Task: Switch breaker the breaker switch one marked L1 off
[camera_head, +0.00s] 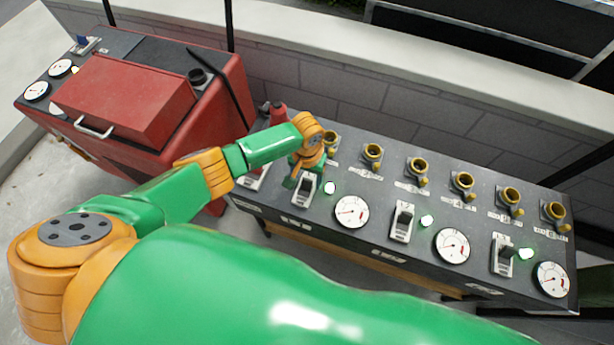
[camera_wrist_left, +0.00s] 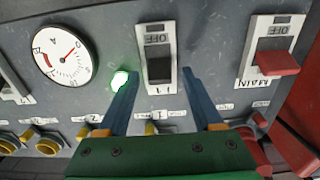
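The L1 breaker switch (camera_wrist_left: 159,65) is a black rocker in a light plate marked OFF and L1, on a dark panel. It is in the middle of the left wrist view, with a lit green lamp (camera_wrist_left: 119,81) beside it. In the head view the L1 switch (camera_head: 305,188) is near the panel's left part. My left gripper (camera_wrist_left: 160,78) is open, its two blue fingers apart, one on each side of the L1 plate. I cannot tell whether the tips touch the panel. In the head view the left gripper (camera_head: 296,174) is just above the switch. My right gripper is not in view.
A MAIN switch with a red lever (camera_wrist_left: 277,63) is beside L1. Two more breaker switches (camera_head: 403,220) (camera_head: 505,252), white gauges (camera_head: 352,212) and a row of yellow connectors (camera_head: 463,184) fill the panel. A red machine (camera_head: 130,100) stands to the left.

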